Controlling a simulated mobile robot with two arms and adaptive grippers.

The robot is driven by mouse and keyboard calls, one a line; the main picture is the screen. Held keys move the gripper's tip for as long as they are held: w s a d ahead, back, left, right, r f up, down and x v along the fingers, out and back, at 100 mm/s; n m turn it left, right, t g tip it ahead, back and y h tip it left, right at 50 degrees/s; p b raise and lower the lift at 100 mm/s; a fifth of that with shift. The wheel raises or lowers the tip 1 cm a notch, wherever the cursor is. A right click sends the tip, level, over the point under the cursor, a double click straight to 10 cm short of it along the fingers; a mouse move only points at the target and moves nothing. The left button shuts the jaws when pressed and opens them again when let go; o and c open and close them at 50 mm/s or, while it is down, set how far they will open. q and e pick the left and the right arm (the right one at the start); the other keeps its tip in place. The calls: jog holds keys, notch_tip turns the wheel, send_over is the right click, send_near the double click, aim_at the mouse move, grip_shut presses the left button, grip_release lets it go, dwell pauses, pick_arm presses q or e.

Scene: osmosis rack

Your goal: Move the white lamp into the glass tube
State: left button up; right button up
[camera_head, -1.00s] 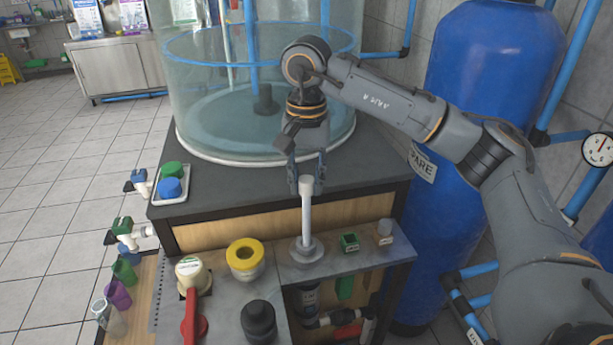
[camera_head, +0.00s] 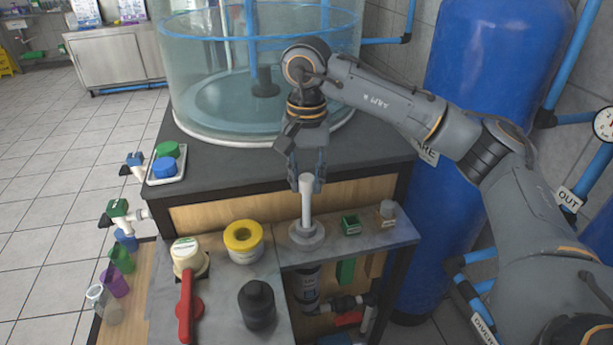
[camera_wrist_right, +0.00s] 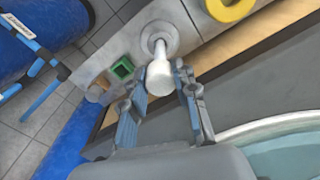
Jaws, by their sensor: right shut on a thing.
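The white lamp (camera_head: 307,205) is a slim upright rod with a wider white cap. Its lower end goes into a round grey flange (camera_head: 306,236) on the shelf at the front of the bench. My right gripper (camera_head: 306,184) is shut on the lamp's upper end from behind. In the right wrist view the cap (camera_wrist_right: 159,77) sits between the fingertips (camera_wrist_right: 161,80), with the flange (camera_wrist_right: 168,33) beyond it. A glass tube cannot be made out clearly; the flange hides the lamp's lower end. My left gripper is out of view.
A small green block (camera_head: 350,224) and a beige-capped piece (camera_head: 387,212) sit right of the flange. A yellow ring (camera_head: 243,237), a red-handled valve (camera_head: 186,300) and a black cap (camera_head: 257,303) are to its left. A large clear tank (camera_head: 200,80) stands behind.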

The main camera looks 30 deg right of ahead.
aim_at(307, 212)
jog(key=shift+f+b, duration=2.25)
jog(key=shift+f, duration=1.05)
jog(key=shift+f+b, duration=1)
jog(key=shift+f, duration=0.3)
jog(key=o, duration=1.3)
jog(key=shift+r, duration=0.1)
notch_tip(307, 212, up, 8)
jog(key=p, duration=0.5)
